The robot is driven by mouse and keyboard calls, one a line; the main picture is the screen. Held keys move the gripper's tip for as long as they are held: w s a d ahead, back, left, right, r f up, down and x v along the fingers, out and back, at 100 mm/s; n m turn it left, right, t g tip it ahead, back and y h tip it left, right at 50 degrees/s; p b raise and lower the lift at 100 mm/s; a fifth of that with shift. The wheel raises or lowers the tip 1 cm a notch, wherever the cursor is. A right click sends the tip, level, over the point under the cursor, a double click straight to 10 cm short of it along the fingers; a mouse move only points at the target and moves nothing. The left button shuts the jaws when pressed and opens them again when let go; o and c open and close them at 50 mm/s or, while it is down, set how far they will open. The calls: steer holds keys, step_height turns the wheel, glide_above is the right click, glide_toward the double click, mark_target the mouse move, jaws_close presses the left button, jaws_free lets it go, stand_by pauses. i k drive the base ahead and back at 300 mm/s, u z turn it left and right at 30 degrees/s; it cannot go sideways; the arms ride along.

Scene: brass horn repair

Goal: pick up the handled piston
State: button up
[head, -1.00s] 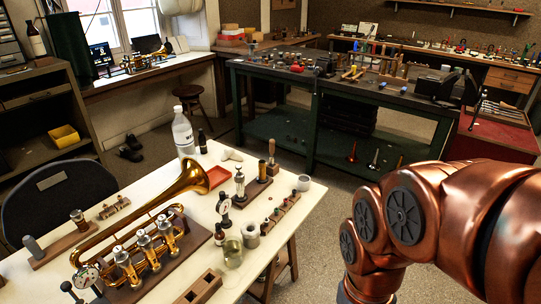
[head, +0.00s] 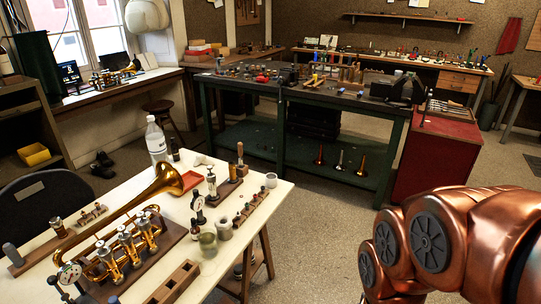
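On the white table (head: 215,268) at the lower left of the head view stands an upright piece with a brown wooden handle (head: 240,152), near the far right edge. It looks like the handled piston, but it is small and I cannot be sure. A silver valve-like piece (head: 211,182) stands on a wooden base just left of it. My gripper is out of view. Only copper-coloured links of my arm show at the lower right, apart from the table.
A green workbench (head: 281,140) stands behind. The floor (head: 315,222) right of the table is clear.

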mark_target(239, 144)
steer(key=z, duration=0.95)
steer(key=i, duration=2.9)
steer(key=u, duration=3.8)
steer(key=i, duration=1)
steer(key=z, duration=0.05)
